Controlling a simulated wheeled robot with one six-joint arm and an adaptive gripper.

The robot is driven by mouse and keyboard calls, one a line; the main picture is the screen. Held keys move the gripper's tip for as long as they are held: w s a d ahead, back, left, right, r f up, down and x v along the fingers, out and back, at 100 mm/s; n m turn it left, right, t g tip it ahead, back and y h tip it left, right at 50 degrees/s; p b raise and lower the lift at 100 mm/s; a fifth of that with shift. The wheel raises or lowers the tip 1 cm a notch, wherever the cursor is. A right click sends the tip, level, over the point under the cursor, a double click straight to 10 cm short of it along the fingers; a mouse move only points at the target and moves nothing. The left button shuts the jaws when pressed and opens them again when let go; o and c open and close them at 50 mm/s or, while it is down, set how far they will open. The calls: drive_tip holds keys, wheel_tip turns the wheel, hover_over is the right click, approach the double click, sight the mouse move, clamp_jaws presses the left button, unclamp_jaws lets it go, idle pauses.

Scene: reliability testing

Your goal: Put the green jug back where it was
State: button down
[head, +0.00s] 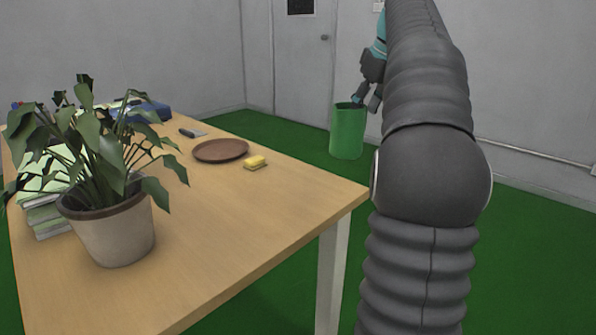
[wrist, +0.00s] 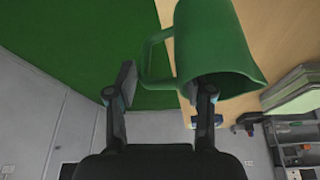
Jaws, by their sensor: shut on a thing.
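The green jug (head: 347,134) hangs over the green floor, to the right of the table's far edge in the head view. It looks upright there. My gripper (head: 368,97) is at the jug's top right side, partly hidden by my arm. In the wrist view the jug (wrist: 214,45) fills the upper middle, with its handle towards the left finger. My gripper (wrist: 166,90) is shut on the jug, one finger beside the handle and the other overlapping the rim. The exact contact is hard to tell.
The wooden table (head: 270,215) bears a brown plate (head: 220,150), a yellow block (head: 256,161), a potted plant (head: 112,225), stacked books (head: 45,215) and a blue item (head: 150,111). The table's right front part is clear. A door (head: 303,80) stands behind.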

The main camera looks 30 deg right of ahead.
drive_tip(key=w+a+f+b, duration=0.3)
drive_tip(key=w+a+f, duration=0.3)
drive_tip(key=a+f, duration=0.3)
drive_tip(key=shift+f, duration=0.8)
drive_tip(key=shift+a+f, duration=0.1)
drive_tip(key=shift+c, duration=2.1)
unclamp_jaws()
drive_tip(key=p+v, duration=0.2)
drive_tip(key=v, duration=1)
